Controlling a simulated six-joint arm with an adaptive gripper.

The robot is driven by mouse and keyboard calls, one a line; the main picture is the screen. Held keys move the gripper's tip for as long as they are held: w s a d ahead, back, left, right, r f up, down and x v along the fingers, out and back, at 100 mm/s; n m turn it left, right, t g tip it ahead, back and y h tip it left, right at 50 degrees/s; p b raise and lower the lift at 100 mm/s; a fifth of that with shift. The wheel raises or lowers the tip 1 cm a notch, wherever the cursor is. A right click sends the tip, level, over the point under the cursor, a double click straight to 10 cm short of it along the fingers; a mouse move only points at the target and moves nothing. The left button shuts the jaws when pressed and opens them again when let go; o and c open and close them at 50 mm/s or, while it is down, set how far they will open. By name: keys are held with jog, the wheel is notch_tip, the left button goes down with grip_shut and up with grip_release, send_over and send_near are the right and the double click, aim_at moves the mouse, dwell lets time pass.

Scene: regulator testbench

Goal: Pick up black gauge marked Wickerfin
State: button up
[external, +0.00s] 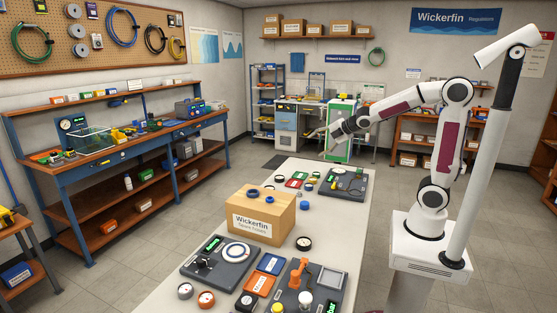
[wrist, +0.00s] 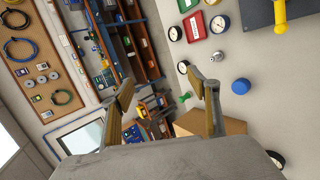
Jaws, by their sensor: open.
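Several round white-faced gauges with dark rims lie on the white table; I cannot read the Wickerfin marking on any of them. One black-rimmed gauge (external: 304,243) lies right of the cardboard box, and it shows partly at the lower right of the wrist view (wrist: 276,158). Others lie farther along the table: one large gauge (wrist: 220,23), one near the red tray (wrist: 175,33) and one nearer the gripper's right finger (wrist: 183,67). My gripper (external: 319,143) is open and empty above the table's far end; its two spread fingers show in the wrist view (wrist: 162,85).
A cardboard box (external: 260,216) marked Wickerfin stands mid-table with blue rings on top. A blue cap (wrist: 241,86) lies near the gauges. Dark test panels (external: 221,262) occupy the near and far table. A bare strip runs along the right edge.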

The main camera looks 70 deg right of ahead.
jog(key=w+d+f+n+t+y, duration=0.1)
jog(key=w+f+n+y, duration=0.1)
jog(key=w+f+n, duration=0.35)
jog(key=w+d+f+n+t+y, duration=0.1)
jog(key=w+d+f+n, duration=0.15)
jog(key=w+n, duration=0.6)
jog(key=n+y, duration=0.6)
jog(key=n, duration=0.5)
send_near(271, 188)
jog(key=w, duration=0.2)
jog(key=shift+w+d+r, duration=0.15)
jog(key=shift+w+r, duration=0.15)
jog(key=shift+s+f+n+y, duration=0.2)
jog(key=shift+f+n+y, duration=0.2)
jog(key=shift+f+n, duration=0.35)
jog(key=shift+r, duration=0.15)
jog(key=shift+x, duration=1.4)
jog(key=shift+g, duration=0.3)
